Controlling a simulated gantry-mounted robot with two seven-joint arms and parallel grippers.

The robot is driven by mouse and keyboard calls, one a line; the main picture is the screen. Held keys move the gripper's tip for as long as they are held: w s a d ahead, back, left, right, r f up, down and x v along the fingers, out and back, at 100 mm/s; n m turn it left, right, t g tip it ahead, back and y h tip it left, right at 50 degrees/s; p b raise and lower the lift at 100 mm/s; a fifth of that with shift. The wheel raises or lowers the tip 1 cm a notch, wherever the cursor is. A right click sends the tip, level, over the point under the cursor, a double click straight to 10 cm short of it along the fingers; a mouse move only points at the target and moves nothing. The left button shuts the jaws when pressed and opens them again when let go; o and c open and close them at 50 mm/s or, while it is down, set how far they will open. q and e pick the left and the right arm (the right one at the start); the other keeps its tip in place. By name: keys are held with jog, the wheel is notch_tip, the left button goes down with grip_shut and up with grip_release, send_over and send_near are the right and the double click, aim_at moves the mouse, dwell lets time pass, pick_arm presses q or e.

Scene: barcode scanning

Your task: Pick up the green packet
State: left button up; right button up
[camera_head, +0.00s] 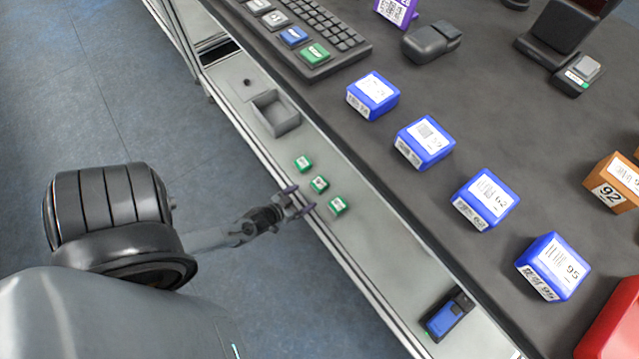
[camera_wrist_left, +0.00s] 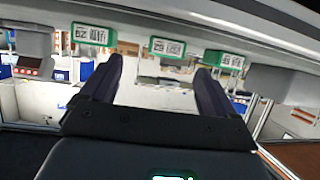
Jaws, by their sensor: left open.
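Three small green packets with white labels lie in a row on the pale ledge: the far one (camera_head: 303,163), the middle one (camera_head: 319,184) and the near one (camera_head: 338,205). My left gripper (camera_head: 300,199) is open and empty, with its fingers pointing at the row and closest to the middle and near packets. In the left wrist view the three packets show along the top: a left one (camera_wrist_left: 92,35), a middle one (camera_wrist_left: 167,47) and a right one (camera_wrist_left: 223,60). The middle one appears between the open fingers (camera_wrist_left: 160,72), beyond their tips. My right gripper is not in view.
A grey open box (camera_head: 275,113) stands on the ledge beyond the packets. A blue-and-black scanner-like device (camera_head: 447,316) lies on the ledge at the near end. Several blue boxes (camera_head: 424,141) and a keyboard (camera_head: 310,35) are on the dark counter alongside.

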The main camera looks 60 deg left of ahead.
aim_at(317, 185)
pick_arm(q)
jog(key=w+a, duration=0.1)
jog(key=w+a+f+b, duration=0.1)
jog(key=w, duration=0.1)
jog(key=shift+w+a, duration=0.2)
jog(key=shift+w, duration=0.05)
jog(key=shift+w+f+b, duration=0.15)
jog(key=shift+w+b, duration=0.1)
jog(key=shift+b, duration=0.35)
jog(key=b+x, duration=0.3)
jog(key=shift+w+d, duration=0.2)
jog(key=shift+w, duration=0.1)
jog(key=shift+w+a, duration=0.25)
jog(key=shift+w, duration=0.15)
jog(key=shift+s+d, duration=0.15)
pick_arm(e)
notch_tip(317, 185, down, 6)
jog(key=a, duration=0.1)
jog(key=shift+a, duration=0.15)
pick_arm(q)
jog(key=shift+c, duration=0.7)
jog(key=c, duration=1)
